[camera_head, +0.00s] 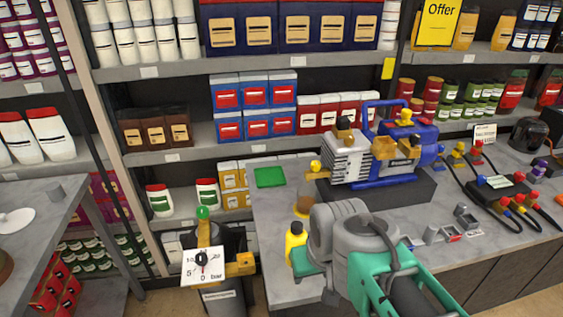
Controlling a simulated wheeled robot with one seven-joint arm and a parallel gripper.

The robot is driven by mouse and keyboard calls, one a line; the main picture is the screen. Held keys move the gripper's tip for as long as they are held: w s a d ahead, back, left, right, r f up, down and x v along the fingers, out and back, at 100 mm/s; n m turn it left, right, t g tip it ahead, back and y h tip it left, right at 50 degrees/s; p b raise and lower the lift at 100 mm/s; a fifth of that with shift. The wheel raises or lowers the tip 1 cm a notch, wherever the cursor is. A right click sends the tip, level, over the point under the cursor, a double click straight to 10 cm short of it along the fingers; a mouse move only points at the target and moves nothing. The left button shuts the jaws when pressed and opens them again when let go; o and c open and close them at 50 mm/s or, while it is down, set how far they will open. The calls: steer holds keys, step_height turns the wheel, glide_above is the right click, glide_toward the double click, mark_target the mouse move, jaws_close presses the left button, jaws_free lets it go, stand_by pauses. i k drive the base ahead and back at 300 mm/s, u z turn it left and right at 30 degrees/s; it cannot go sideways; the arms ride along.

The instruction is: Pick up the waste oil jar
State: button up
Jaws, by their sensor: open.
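A small amber-brown jar (303,206) stands on the grey bench, left of the blue pump; I take it to be the waste oil jar, but no label is readable. A yellow bottle with a black cap (296,238) stands nearer me on the bench, close to the jar. My grey and teal arm reaches in from the lower right, and its grey links are just right of the jar and bottle. Nothing visible holds the jar.
The blue and silver pump (385,150) sits on a dark block behind my arm. A green mat (270,177) lies behind the jar. A gauge (203,262) and a dark canister (222,295) stand left of the bench. A manifold with hoses (495,185) lies at right.

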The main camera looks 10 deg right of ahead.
mark_target(307, 195)
steer(key=k, duration=0.4)
steer(key=u, duration=0.8)
steer(key=i, duration=0.85)
steer(key=z, duration=0.25)
